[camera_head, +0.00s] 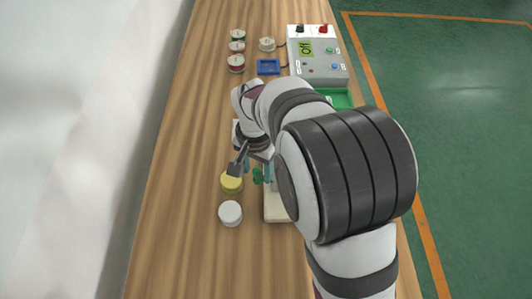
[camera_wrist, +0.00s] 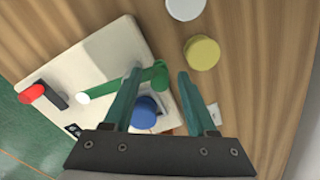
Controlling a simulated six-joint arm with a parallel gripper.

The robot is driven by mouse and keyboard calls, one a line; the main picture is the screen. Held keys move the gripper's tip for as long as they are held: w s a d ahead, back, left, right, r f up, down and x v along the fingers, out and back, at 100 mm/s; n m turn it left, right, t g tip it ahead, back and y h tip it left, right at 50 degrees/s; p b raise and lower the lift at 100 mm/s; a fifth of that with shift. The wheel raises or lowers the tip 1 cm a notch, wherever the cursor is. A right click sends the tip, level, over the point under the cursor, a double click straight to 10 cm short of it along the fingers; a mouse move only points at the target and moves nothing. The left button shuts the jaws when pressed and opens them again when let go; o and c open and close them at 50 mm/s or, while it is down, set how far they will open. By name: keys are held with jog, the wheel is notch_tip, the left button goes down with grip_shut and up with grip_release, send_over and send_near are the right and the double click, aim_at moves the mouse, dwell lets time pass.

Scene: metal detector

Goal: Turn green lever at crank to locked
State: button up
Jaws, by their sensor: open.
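The green lever (camera_wrist: 110,88) lies across a cream panel (camera_wrist: 104,48) in the wrist view. It has a white tip at its left end and a round green end at its right. My gripper (camera_wrist: 159,72) is open, and the lever's round end shows between its teal fingertips. The left finger crosses in front of the lever's arm; I cannot tell whether they touch. A blue knob (camera_wrist: 145,112) sits between the fingers, nearer the palm. In the head view, a bit of green lever (camera_head: 258,176) shows by my gripper, and my arm hides most of the panel (camera_head: 276,212).
A red-ended handle (camera_wrist: 32,94) stands on the panel's far left in the wrist view. A yellow round piece (camera_head: 231,183) and a white one (camera_head: 230,213) stand left of the panel. Spools (camera_head: 237,63), a blue tray (camera_head: 268,67) and a meter box (camera_head: 317,55) reading "Off" are farther back.

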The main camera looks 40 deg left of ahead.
jog(key=shift+f, duration=0.15)
grip_shut()
dwell(1.4)
